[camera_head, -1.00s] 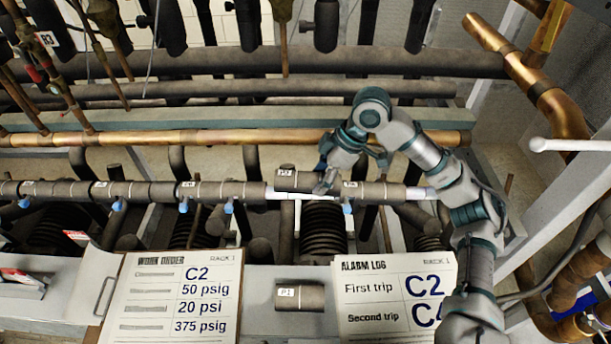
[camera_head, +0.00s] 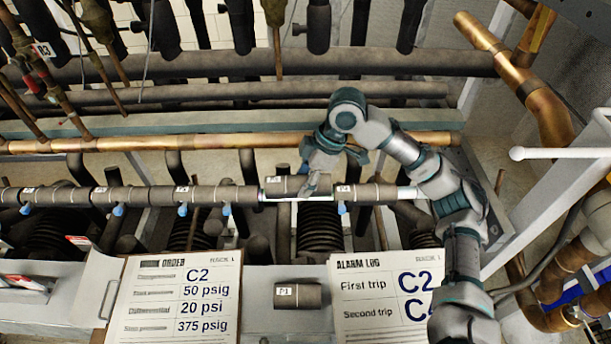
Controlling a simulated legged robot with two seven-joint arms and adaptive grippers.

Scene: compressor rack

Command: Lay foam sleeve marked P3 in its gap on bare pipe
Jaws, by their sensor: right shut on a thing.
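A dark foam sleeve (camera_head: 292,188) with a small white label, too small to read surely, sits at the bare white stretch of pipe (camera_head: 263,197) in the lagged line. A thin white strip of pipe shows along its lower edge, so I cannot tell if it is fully seated. My right gripper (camera_head: 316,184) is shut on the sleeve's right end from above. Dark sleeves flank it on the pipe, a labelled one (camera_head: 362,193) close on the right. Another bare white piece (camera_head: 408,193) shows farther right. My left gripper is not in view.
A loose sleeve marked P1 (camera_head: 298,296) lies on the front ledge between the work order clipboard (camera_head: 170,300) and the alarm log sheet (camera_head: 385,300). A copper pipe (camera_head: 230,142) runs behind the line. Blue-tipped valves (camera_head: 227,209) hang below it.

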